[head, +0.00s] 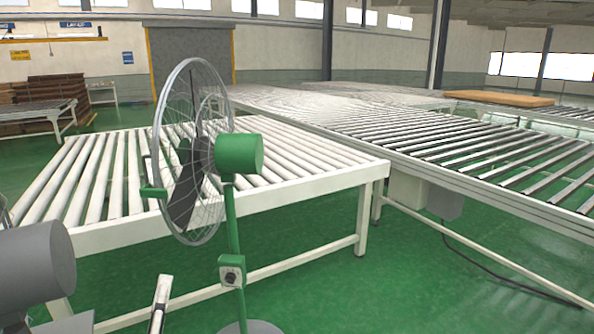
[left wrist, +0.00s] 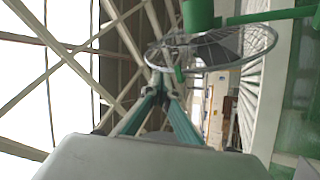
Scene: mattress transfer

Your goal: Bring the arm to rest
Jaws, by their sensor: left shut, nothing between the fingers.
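My left gripper (left wrist: 160,90) shows in the left wrist view, its two green-grey fingers running together to closed tips with nothing between them. In the head view, grey parts of my left arm fill the lower left corner. A large green-and-grey fan (head: 239,153) on a stand is just ahead in the head view. The fan also shows in the left wrist view (left wrist: 203,16), with its round wire guard beyond the fingertips. I cannot tell the exact gap between the fingers and the guard. My right gripper is out of view.
A white roller table (head: 375,170) stands behind the fan. A long roller conveyor (head: 480,190) runs along the right, with a black cable (head: 500,277) below. A tan mattress-like slab (head: 500,98) lies far right. Green floor (head: 420,285) is open at front right.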

